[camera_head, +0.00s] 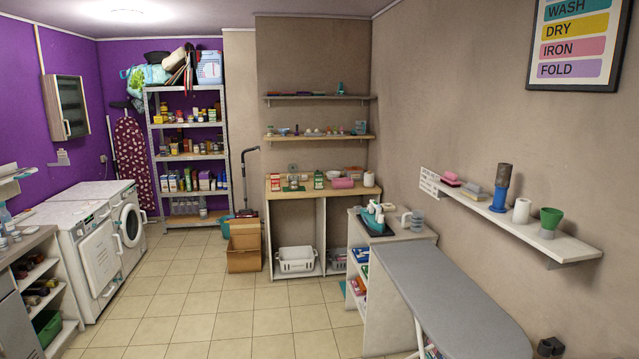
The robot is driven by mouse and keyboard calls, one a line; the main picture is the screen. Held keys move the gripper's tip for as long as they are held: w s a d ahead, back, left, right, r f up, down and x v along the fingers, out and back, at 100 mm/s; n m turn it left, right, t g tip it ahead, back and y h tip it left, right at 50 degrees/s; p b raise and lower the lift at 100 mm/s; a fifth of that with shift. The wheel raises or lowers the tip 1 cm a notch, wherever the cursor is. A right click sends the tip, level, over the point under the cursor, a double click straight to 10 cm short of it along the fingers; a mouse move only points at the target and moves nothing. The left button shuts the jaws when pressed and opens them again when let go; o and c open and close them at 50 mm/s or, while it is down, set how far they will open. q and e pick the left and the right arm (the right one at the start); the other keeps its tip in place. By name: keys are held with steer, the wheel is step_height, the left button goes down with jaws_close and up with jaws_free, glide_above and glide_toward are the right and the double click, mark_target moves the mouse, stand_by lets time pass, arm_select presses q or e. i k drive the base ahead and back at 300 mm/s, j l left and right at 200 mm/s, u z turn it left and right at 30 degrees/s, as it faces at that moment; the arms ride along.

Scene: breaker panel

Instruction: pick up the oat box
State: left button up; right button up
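Small cartons stand on the wooden counter at the back wall. One is a red and white box (275,182) at the counter's left end. Another is a green and white carton (318,180) near its middle. Their labels are too small to read, so I cannot tell which, if either, is the oat box. More small boxes stand on the metal shelf rack (150,145) at the back left, also unreadable. Neither of my grippers is in view.
The tiled floor (225,315) is clear in the middle. Cardboard boxes (244,255) stand left of the wooden counter (345,191). A grey ironing board (450,300) and a low white cabinet (400,236) border the right. White washing machines (98,262) line the left.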

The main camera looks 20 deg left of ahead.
mark_target(274, 178)
steer(key=i+j+u, duration=0.25)
steer(key=i, duration=0.2)
steer(key=i+j+u, duration=0.1)
steer(key=i+u, duration=0.15)
steer(key=i, duration=0.2)
steer(key=i+l+u, duration=0.1)
steer(key=i+u, duration=0.25)
steer(key=i, duration=3.15)
